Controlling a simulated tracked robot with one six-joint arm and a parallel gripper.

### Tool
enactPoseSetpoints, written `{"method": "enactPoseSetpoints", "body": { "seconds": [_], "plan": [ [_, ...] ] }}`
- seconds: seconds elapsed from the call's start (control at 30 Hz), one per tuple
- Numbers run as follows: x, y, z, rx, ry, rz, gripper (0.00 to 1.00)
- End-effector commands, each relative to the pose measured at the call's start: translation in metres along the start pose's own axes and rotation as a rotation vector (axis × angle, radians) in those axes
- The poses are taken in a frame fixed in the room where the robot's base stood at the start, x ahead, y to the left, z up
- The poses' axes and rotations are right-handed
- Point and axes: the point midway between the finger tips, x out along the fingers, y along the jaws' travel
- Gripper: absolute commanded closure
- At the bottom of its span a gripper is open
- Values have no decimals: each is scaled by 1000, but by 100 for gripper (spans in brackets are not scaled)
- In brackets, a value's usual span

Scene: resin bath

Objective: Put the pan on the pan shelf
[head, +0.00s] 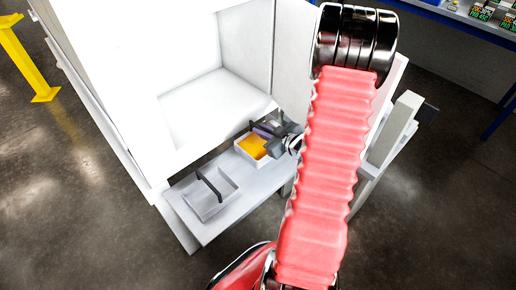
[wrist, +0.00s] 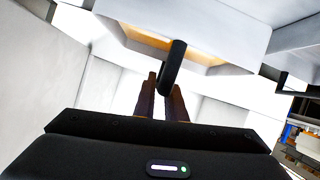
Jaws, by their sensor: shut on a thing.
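The pan (head: 242,152), a white open box with orange-yellow inside, is at the right part of the front ledge in the head view. In the wrist view its white wall (wrist: 225,25) fills the upper middle, with a black handle (wrist: 174,62) pointing toward me. My gripper (head: 272,130) is at the pan's right side in the head view. Its two fingers (wrist: 164,88) are shut on the handle in the wrist view. I cannot tell whether the pan touches the ledge. I cannot tell for sure which surface is the pan shelf.
A grey shallow tray (head: 215,203) with a dark upright bar sits on the left of the white ledge (head: 235,222). A large white cabinet (head: 130,80) with an open recess stands behind. A yellow post (head: 25,60) is at far left. The floor in front is clear.

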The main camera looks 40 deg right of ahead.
Motion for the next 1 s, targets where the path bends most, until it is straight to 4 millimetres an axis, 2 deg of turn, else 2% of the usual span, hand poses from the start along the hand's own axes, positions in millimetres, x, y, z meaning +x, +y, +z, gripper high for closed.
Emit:
{"method": "enactPoseSetpoints", "body": {
  "seconds": [0.2,0.67,1.0],
  "plan": [
    [9,-4,21,3,0,1,100],
    [11,-5,26,1,1,2,100],
    [22,-11,54,4,-1,2,100]
  ]
}}
